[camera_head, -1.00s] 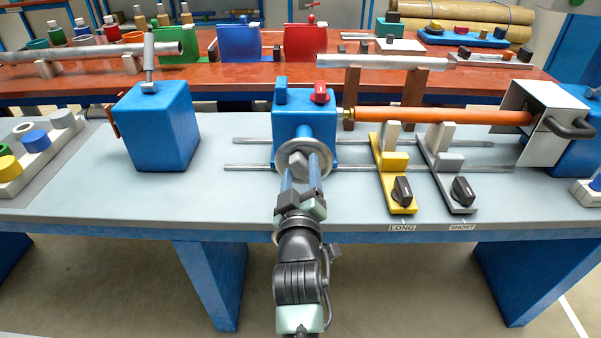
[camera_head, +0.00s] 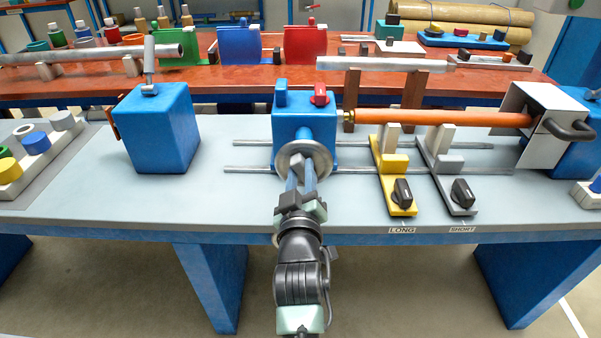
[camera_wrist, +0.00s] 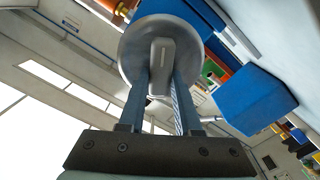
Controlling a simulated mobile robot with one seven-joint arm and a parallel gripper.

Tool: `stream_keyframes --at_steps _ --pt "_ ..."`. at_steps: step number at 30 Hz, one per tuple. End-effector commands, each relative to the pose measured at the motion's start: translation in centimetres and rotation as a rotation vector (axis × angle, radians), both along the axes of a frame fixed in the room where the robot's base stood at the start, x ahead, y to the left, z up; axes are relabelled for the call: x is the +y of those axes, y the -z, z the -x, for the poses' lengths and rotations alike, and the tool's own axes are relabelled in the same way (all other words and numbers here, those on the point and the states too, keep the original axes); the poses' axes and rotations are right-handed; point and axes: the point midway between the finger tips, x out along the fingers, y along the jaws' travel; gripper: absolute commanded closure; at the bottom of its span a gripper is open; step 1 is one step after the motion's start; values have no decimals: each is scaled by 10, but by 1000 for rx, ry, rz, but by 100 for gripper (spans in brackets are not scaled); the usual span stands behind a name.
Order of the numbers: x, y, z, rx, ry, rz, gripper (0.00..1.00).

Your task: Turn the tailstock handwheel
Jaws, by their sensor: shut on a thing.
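The tailstock is a blue block (camera_head: 325,133) on two rails, with a grey disc-shaped handwheel (camera_head: 322,172) on its near face. The handwheel fills the upper middle of the wrist view (camera_wrist: 133,62). A grey bar-shaped grip (camera_wrist: 161,66) stands out from its centre. My gripper (camera_head: 299,164) reaches the handwheel from the front. In the wrist view its two blue fingers (camera_wrist: 160,85) are closed on both sides of the grip. The grip's sides are partly hidden by the fingers.
An orange rod (camera_head: 440,117) runs right from the tailstock to a white-fronted housing (camera_head: 545,135). Yellow (camera_head: 393,180) and grey (camera_head: 447,180) supports with black knobs stand right of my gripper. A blue block with a lever (camera_head: 158,130) stands to the left, with clear bench between.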

Motion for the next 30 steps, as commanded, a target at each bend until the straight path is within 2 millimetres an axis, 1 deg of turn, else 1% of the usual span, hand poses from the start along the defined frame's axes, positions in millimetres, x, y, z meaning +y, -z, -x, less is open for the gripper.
stream_keyframes --at_steps 3,7,10,17,18,23,30 --pt "0 -1 0 1 -2 -134 100" --pt "-1 -1 0 1 -2 -242 100" --pt "-2 -1 0 1 -1 -274 100" --pt "-2 -1 0 1 0 -275 100" --pt "-3 0 0 1 0 -275 66" --pt "-2 -1 0 1 0 -274 38" --pt "-3 -1 0 0 0 -273 38"
